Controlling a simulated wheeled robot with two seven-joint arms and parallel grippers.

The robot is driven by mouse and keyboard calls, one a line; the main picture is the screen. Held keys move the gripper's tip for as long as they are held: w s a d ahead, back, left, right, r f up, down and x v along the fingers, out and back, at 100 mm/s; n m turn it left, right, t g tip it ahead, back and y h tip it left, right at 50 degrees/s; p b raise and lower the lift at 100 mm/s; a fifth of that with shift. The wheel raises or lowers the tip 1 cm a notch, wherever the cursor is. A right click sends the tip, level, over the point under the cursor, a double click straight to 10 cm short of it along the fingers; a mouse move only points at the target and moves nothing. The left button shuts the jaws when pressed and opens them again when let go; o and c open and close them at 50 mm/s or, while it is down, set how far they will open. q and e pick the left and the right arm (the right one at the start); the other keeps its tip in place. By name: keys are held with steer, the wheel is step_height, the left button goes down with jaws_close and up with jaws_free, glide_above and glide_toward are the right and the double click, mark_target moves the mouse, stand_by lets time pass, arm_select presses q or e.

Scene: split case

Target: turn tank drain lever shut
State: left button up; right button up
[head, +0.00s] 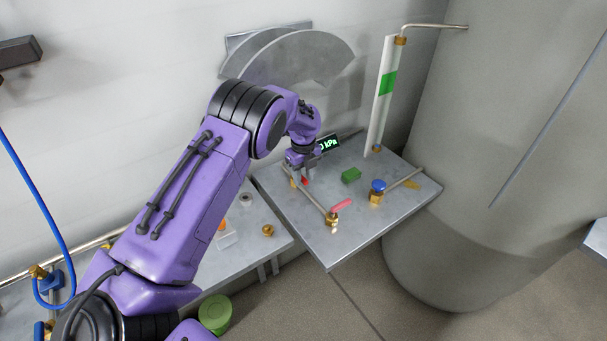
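A brass valve (332,219) with a red lever (341,205) stands near the front edge of the grey metal shelf (335,249). A thin pipe runs from it back to a second brass fitting, where a small red part (304,181) shows. My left gripper (303,176) points down right at that red part, which it partly hides. I cannot tell whether its fingers touch or close on it. A brass valve with a blue knob (378,186) stands to the right, with a pipe leading toward the big grey tank (450,220). Which handle is the tank drain lever is unclear. My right gripper is out of view.
A green block (351,175) lies on the shelf. A display reading kPa (330,144) is behind my gripper. An upright sight gauge (383,95) rises at the back. A lower shelf (258,217) holds small brass parts. A green round container (215,313) is below.

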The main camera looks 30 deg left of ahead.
arm_select(q)
jaws_close()
